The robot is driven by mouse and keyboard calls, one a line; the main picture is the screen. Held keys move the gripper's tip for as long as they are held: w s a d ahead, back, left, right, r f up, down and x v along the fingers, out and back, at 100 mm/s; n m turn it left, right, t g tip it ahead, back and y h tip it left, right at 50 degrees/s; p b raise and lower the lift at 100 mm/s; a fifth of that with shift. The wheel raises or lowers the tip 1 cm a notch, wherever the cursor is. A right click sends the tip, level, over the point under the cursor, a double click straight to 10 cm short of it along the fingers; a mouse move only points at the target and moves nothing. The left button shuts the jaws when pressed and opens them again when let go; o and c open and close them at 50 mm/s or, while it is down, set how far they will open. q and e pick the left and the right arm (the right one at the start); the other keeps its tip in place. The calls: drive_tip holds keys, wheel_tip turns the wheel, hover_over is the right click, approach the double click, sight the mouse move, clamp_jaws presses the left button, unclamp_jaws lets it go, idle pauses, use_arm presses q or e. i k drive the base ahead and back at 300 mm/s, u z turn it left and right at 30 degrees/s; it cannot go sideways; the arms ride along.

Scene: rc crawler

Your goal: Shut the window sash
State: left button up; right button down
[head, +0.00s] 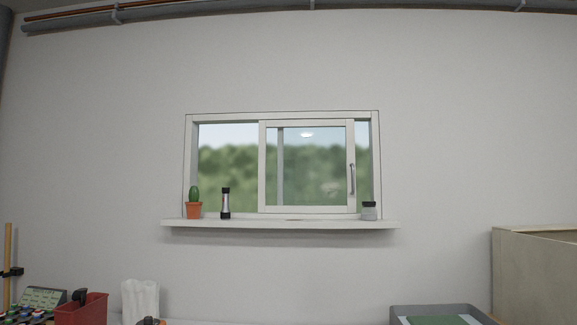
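The window sash (308,209), a white-framed sliding pane, stands in the white window frame (280,114) in the wall ahead. It covers the middle and right of the frame, with a narrow strip of view between its right edge and the right jamb. A wider view of trees and sky shows to its left; I cannot tell if glass is there. A grey upright handle (352,180) is on the sash's right side. Neither of my grippers is in view.
On the sill (280,224) stand a potted cactus (194,203), a black-and-silver flashlight (225,203) and a small dark-lidded jar (369,211) near the right jamb. Below are a red bin (82,311), a white container (140,300), a grey tray (440,310) and a beige box (535,270).

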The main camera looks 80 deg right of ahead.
sight(351, 207)
drive_tip(key=k, duration=0.85)
drive_tip(key=z, duration=0.5)
